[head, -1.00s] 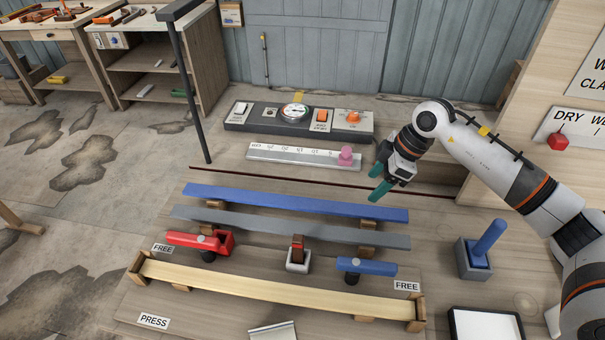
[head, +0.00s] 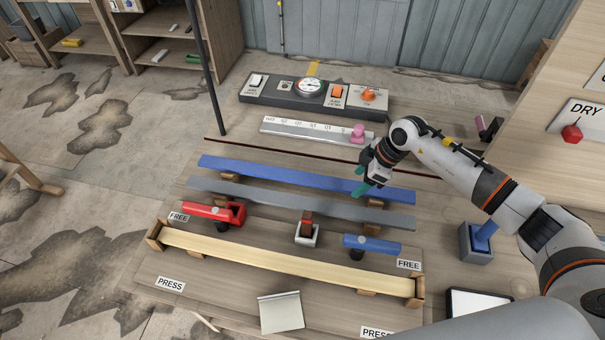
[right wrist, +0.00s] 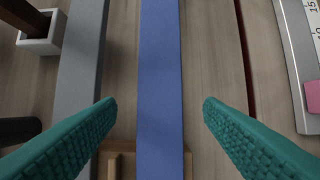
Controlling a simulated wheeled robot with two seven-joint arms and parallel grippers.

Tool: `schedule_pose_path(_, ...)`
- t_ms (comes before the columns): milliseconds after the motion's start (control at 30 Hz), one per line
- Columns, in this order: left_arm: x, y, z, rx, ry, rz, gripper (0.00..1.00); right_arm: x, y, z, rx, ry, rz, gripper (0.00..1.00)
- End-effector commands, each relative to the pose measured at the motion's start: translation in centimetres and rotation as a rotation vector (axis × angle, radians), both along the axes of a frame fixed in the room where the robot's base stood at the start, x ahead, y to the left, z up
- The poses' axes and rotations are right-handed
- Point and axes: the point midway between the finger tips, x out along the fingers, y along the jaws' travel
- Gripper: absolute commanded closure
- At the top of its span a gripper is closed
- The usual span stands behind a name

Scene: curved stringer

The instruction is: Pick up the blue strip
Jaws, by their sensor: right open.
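The blue strip (head: 275,172) lies long and flat at the back of a row of strips, raised on small wooden blocks. My right gripper (head: 361,180) is over its right part in the head view, jaws apart. In the right wrist view, the blue strip (right wrist: 160,75) runs between the two open green fingers (right wrist: 160,115), with a gap on each side. The fingers do not touch it, and a wooden block (right wrist: 120,160) shows under it. My left gripper is not in view.
A grey strip (head: 285,201) lies just in front of the blue one. Red (head: 205,211) and blue (head: 370,245) clamps and a pale strip (head: 280,258) lie nearer. Behind are a white ruler (head: 300,131) with a pink knob and a control panel (head: 270,95).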

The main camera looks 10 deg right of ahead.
Motion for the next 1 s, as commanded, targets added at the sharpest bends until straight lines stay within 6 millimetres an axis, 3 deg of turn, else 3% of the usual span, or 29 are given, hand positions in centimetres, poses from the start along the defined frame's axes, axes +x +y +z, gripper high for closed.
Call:
schedule_pose_path(133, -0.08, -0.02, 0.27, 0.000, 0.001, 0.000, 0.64, 0.14, 0.40, -1.17, 0.000, 0.002, -0.001, 0.38)
schedule_pose_path(367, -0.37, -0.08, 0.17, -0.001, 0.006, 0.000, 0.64, 0.17, 0.38, -1.30, -0.001, 0.000, 0.000, 0.40)
schedule_pose_path(667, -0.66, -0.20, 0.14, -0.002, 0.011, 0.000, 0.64, 0.18, 0.38, -1.24, -0.001, 0.000, 0.000, 0.89)
schedule_pose_path(1000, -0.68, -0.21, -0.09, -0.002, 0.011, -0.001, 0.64, 0.31, 0.38, -0.37, 0.000, -0.004, 0.001, 0.92)
